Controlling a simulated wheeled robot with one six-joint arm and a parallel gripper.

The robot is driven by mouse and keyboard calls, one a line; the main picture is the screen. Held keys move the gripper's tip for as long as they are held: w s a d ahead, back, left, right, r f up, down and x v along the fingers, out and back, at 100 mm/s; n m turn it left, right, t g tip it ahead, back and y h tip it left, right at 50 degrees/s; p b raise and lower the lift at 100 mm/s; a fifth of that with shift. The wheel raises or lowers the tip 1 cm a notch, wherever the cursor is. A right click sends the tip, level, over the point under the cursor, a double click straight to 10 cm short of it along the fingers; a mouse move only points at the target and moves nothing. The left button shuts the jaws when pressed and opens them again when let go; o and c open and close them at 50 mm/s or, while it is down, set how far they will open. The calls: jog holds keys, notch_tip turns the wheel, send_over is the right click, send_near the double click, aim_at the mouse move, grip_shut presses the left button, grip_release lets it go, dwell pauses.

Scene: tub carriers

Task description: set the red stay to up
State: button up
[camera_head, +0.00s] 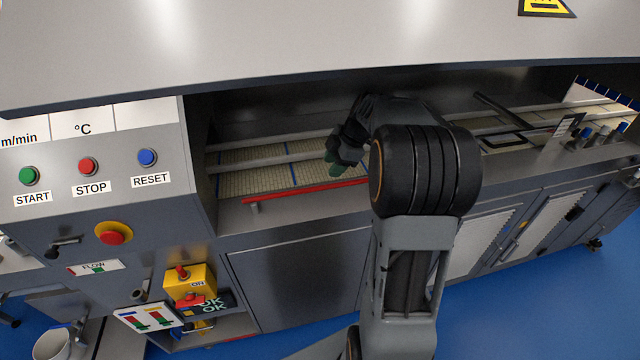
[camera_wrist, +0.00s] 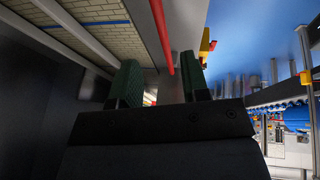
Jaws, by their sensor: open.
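The red stay (camera_head: 300,191) is a long thin red bar. In the head view it lies low, nearly level, along the front edge of the machine's opening, with a small grey pivot at its left end. Its right end is hidden behind my arm. My gripper (camera_head: 335,166) is inside the opening, just above and behind the bar's right part. In the wrist view my gripper (camera_wrist: 161,76) has its two green fingers apart and empty. The red stay (camera_wrist: 160,30) runs between them in the picture; I cannot tell whether it is within their depth.
A grey hood (camera_head: 300,50) overhangs the opening. Grey rails (camera_head: 290,153) cross above the tan conveyor belt (camera_head: 240,181). A control panel (camera_head: 70,185) with buttons stands left. A yellow switch box (camera_head: 190,283) sits below it. Blue floor is clear at right.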

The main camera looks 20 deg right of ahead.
aim_at(317, 187)
jog(key=p+x, duration=0.1)
jog(key=x, duration=0.8)
jog(key=shift+a+f, duration=0.15)
grip_shut()
